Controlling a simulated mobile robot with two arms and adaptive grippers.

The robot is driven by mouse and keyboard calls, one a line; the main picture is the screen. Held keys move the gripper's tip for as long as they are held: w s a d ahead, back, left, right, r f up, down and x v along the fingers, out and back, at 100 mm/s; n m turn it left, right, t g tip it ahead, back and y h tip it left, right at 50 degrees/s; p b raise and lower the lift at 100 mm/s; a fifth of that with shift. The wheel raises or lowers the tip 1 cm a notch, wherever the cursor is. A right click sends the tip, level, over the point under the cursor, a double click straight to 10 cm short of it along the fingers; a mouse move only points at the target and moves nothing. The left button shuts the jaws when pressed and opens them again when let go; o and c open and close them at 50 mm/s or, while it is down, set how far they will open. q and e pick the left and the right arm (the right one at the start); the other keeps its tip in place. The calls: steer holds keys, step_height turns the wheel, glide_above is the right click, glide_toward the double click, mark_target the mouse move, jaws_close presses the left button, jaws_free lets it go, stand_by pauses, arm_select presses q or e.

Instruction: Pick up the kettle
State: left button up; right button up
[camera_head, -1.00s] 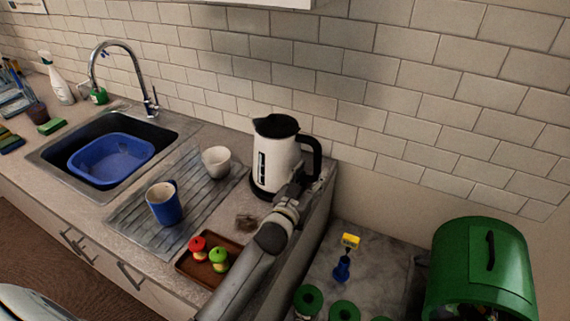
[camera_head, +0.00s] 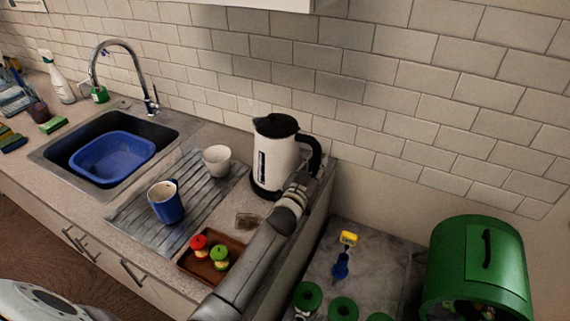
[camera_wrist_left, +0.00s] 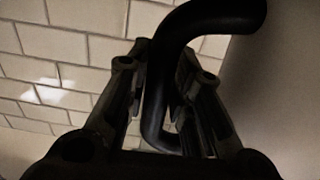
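The kettle (camera_head: 273,165) is white with a black lid, base and handle. It stands upright on the counter beside the wall, with its black handle (camera_head: 313,150) on the right. My left gripper (camera_head: 304,180) is at the lower part of the handle. In the left wrist view, the dark handle (camera_wrist_left: 157,100) passes between the two fingers of my left gripper (camera_wrist_left: 163,62). A narrow gap seems to show between the left finger and the handle. My right gripper is not in view.
A blue mug (camera_head: 166,203) and a white cup (camera_head: 217,160) stand on the drainboard left of the kettle. A brown tray (camera_head: 229,243) holds a red and a green item. A green bin (camera_head: 505,255) stands on the lower surface at right. The tiled wall (camera_head: 350,100) is close behind the kettle.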

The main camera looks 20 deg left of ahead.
arm_select(q)
jaws_close()
